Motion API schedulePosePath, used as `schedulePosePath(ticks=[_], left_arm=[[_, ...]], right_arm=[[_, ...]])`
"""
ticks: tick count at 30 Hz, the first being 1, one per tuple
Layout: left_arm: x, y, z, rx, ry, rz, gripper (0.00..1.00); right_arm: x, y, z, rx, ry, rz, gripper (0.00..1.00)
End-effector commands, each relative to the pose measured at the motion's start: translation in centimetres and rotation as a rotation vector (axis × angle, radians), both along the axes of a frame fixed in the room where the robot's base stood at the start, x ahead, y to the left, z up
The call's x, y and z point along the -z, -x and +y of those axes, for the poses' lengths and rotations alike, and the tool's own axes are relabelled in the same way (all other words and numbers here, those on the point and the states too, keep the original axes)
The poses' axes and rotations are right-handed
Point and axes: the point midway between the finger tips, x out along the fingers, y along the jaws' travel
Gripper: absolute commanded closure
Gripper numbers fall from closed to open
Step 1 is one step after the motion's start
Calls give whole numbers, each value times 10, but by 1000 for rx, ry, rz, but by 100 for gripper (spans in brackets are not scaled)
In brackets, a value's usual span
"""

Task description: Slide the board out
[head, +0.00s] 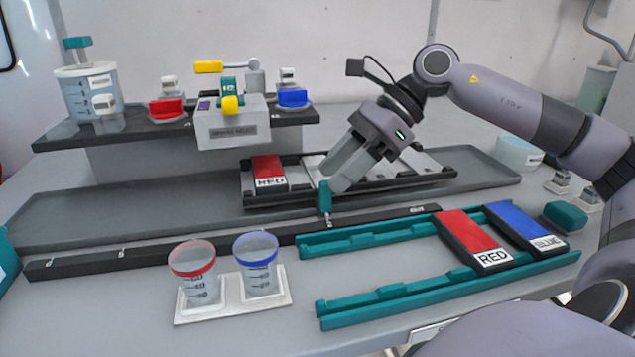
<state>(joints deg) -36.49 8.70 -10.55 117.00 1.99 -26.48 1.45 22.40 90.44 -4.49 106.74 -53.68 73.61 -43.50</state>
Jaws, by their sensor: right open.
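The board (290,198) is a dark flat frame lying in the long grey tray, with a block labelled RED (268,172) at its left part. A teal upright handle (325,199) stands at the board's front edge. My right gripper (335,182) reaches down from the upper right, its fingers right at the handle. It is open; whether the handle is between the fingers or only beside them I cannot tell. The gripper hides the middle of the board. My left gripper is not in view.
A dark ruled bar (150,252) runs along the tray (110,222). In front are teal rails (370,238) bearing RED (473,240) and BLUE (525,228) blocks, and two measuring cups (193,275) on a white holder. A shelf with valves (232,122) stands behind.

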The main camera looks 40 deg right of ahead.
Motion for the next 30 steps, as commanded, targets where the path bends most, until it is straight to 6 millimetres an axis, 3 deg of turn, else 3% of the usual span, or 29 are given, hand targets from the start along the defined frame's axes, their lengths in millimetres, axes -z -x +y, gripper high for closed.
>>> schedulePosePath(ticks=[6,13,23,24,28,30], left_arm=[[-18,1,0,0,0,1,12],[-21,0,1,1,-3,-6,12],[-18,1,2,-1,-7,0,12],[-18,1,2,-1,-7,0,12],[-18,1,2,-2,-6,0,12],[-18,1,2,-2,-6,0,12]], right_arm=[[16,-9,19,-4,-5,0,55],[32,-16,29,1,-2,0,55],[35,-17,32,0,-1,0,55],[35,-17,32,0,0,0,59],[35,-17,31,0,0,0,100],[35,-17,31,0,0,0,100]])
